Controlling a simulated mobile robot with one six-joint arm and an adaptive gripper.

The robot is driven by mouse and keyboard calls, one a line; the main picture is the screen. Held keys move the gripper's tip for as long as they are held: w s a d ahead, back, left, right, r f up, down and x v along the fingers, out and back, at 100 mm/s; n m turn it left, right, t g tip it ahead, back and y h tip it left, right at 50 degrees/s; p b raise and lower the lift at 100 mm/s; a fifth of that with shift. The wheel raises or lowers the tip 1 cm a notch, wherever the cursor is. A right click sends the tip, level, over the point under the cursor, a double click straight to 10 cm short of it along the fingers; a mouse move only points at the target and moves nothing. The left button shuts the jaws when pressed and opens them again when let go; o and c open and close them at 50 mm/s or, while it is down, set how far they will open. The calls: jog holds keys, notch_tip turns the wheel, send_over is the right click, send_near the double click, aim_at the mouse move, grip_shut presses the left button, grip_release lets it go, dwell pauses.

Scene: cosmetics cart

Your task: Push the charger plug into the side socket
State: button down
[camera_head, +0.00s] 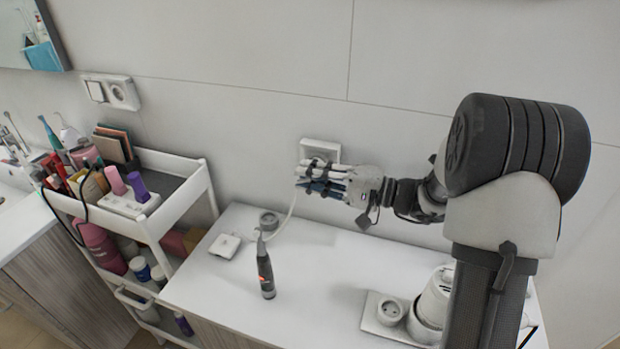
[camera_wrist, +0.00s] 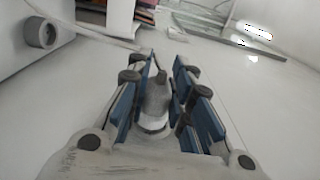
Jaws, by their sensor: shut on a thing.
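My gripper (camera_head: 303,176) is in front of the wall, just below and partly over a white wall socket (camera_head: 320,150) in the head view. In the wrist view my gripper (camera_wrist: 165,72) has its blue-padded fingers closed around the grey and white charger plug (camera_wrist: 155,98). The plug's narrow end points away from the wrist camera. The fingers hide the plug in the head view. A round socket face (camera_wrist: 42,33) on a white block shows at the upper left of the wrist view, apart from the plug. A white cable (camera_head: 286,218) hangs from the gripper area towards the tabletop.
A socket block (camera_head: 390,312) sits at the right. A loaded cart (camera_head: 180,207) stands left.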

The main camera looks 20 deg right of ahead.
jog(key=shift+w+d, duration=0.35)
jog(key=shift+w, duration=0.2)
jog(key=c, duration=1.3)
grip_release()
jog(key=shift+c, duration=0.2)
jog(key=shift+d, duration=0.15)
jog(key=v, duration=1.2)
